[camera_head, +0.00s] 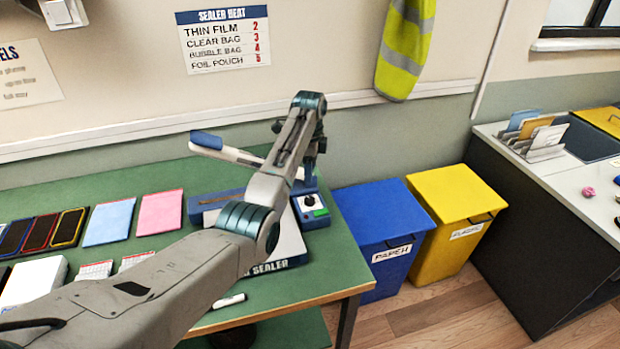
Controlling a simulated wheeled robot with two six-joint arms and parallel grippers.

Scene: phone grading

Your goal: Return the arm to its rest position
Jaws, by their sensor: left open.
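My left arm (247,221) comes in from the lower left, rises over the bag sealer and bends at a teal joint at the top. My left gripper (306,168) is beyond that bend, low over the sealer's right part, open. Its fingertips are small and partly hidden by my own forearm, and I see nothing held between them. The sealer (292,245) stands on the green table, with a dial (310,201) and a raised lever with a blue end (206,140). My arm covers much of it. My right gripper is out of view.
On the green table (336,263) lie a blue pad (109,221), a pink pad (160,212), several phones (40,231), a white box (35,281) and a marker (229,301). A blue bin (381,235) and yellow bin (455,215) stand right of the table.

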